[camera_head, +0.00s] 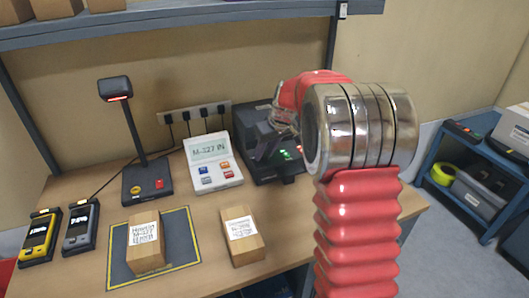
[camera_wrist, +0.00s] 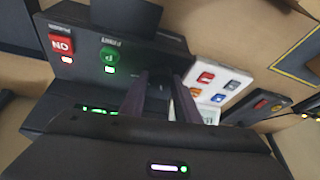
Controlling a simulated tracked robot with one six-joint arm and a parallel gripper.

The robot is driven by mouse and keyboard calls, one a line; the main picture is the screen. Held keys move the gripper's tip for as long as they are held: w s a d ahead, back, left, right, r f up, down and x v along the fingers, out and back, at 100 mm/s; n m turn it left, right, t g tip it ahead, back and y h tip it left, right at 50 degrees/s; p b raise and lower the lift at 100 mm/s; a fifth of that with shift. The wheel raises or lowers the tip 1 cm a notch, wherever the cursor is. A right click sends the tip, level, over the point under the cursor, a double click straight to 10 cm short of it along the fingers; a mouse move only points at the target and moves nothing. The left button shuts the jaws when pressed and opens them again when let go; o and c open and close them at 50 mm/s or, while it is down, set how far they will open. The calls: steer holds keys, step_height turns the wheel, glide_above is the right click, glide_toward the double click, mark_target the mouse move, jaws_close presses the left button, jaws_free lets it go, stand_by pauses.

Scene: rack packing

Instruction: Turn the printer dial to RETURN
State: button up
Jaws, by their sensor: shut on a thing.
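The dark printer (camera_head: 262,118) stands at the back right of the bench, partly behind my arm. In the wrist view, the printer (camera_wrist: 92,20) shows a red ON button (camera_wrist: 61,44), a lit green button (camera_wrist: 110,55) and a small lit panel. My gripper (camera_wrist: 158,90) reaches down to the printer's face, beside the green button.
A label console (camera_head: 212,162) reading "M-227 IN" stands left of the printer. A scanner stand (camera_head: 147,185), two handhelds (camera_head: 40,238) (camera_head: 79,232) and two cartons (camera_head: 145,243) (camera_head: 242,237) are further left and front. A blue rack (camera_head: 459,200) stands right.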

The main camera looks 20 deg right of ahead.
steer(key=shift+a+m+h, duration=0.15)
steer(key=shift+m+h, duration=0.25)
steer(key=shift+m, duration=0.6)
steer(key=shift+a+m+h, duration=0.1)
steer(key=shift+m+h, duration=0.3)
steer(key=shift+m, duration=0.6)
steer(key=o, duration=1)
steer(key=shift+o, duration=0.2)
steer(key=shift+r, duration=0.15)
steer(key=v, duration=1.3)
steer(key=shift+s+r, duration=0.15)
steer(key=shift+s, duration=0.05)
steer(key=shift+m, duration=0.3)
